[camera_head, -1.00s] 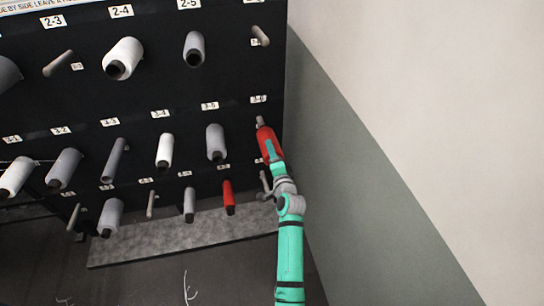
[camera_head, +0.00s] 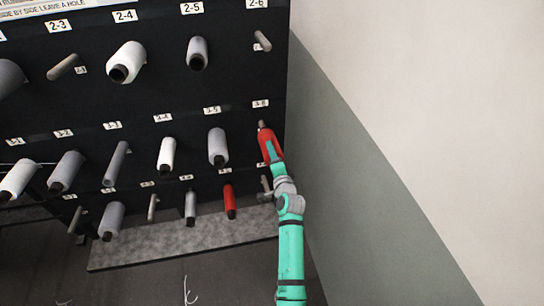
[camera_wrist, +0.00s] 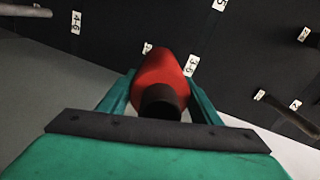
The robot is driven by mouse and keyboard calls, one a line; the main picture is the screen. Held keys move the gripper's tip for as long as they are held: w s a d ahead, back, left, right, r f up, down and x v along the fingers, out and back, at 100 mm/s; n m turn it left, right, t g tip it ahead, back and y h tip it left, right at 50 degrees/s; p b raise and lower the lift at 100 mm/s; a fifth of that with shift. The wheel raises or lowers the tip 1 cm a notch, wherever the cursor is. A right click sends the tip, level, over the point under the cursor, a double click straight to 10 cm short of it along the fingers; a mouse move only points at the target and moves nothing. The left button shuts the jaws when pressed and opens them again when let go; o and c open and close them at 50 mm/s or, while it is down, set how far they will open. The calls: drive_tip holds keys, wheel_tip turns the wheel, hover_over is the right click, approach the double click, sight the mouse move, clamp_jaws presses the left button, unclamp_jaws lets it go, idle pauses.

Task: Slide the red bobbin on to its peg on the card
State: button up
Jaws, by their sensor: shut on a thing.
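The red bobbin (camera_head: 267,140) is at the right end of the middle row on the black card (camera_head: 240,82), just below the 3-6 label. A short grey stub (camera_head: 261,124), which looks like the peg, shows at its upper end. I cannot tell how far the bobbin is over it. My gripper (camera_head: 273,153) is shut on the bobbin. In the wrist view the red bobbin (camera_wrist: 165,66) sits between the two teal fingers, its dark core end facing the camera. The bobbin hides the peg there; the 3-6 label (camera_wrist: 191,66) shows beside it.
A grey bobbin (camera_head: 217,147) hangs to the left, and another red bobbin (camera_head: 229,201) sits in the row below. A pale wall (camera_head: 400,110) rises close on the right.

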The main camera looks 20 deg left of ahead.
drive_tip(key=shift+x, duration=2.35)
drive_tip(key=shift+w+a, duration=0.2)
drive_tip(key=shift+w, duration=0.15)
drive_tip(key=o, duration=1.9)
drive_tip(key=shift+o, duration=0.2)
drive_tip(key=shift+s+f, duration=0.1)
drive_tip(key=shift+s+d, duration=0.15)
drive_tip(key=shift+s, duration=0.05)
drive_tip(key=v, duration=1)
drive_tip(key=shift+s+d, duration=0.1)
